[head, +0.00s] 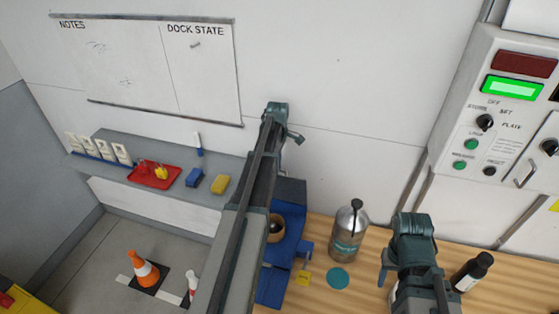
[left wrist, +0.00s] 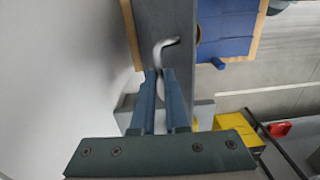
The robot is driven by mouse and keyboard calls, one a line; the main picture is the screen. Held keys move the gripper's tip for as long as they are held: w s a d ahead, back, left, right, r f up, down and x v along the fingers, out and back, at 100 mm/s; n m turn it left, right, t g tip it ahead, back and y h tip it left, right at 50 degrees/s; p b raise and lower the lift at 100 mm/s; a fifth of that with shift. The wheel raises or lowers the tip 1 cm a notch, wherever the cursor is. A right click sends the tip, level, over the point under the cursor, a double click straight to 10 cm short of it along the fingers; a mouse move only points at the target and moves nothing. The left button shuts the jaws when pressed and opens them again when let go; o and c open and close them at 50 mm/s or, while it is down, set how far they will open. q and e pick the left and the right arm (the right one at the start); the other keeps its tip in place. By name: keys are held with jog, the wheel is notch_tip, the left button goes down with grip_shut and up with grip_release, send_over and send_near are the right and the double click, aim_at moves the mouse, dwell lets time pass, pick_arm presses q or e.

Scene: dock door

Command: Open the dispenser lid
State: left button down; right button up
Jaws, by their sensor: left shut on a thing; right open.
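The blue dispenser (head: 270,290) stands at the left end of the wooden counter, partly hidden behind my left arm. A round bowl-like opening with brown contents (head: 276,229) shows in it; its lid is hard to make out. My left gripper (left wrist: 160,85) is shut on a thin grey hooked handle (left wrist: 167,43) in the left wrist view. A grey panel (left wrist: 165,15) lies behind the hook; I cannot tell whether it is the lid. In the head view the left gripper is up against the wall side, above the dispenser. My right gripper (head: 412,245) is open over the counter; its fingers are mostly hidden.
A metal bottle (head: 348,230) and a teal disc (head: 338,278) are on the wooden counter (head: 320,232), with a black bottle (head: 474,271) at right. A grey shelf (head: 125,150) holds a red tray (head: 155,176), a blue block and a yellow block. A control panel hangs at right.

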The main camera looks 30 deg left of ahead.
pick_arm(q)
jog(key=c, duration=1.2)
grip_release()
jog(key=shift+r, duration=0.15)
jog(key=r+p, duration=0.6)
jog(key=p, duration=0.1)
jog(key=r+p, duration=0.6)
jog(key=r, duration=0.1)
jog(key=shift+w+r+p, duration=0.2)
jog(key=shift+r+p, duration=0.05)
jog(key=shift+p, duration=0.15)
jog(key=shift+a, duration=0.1)
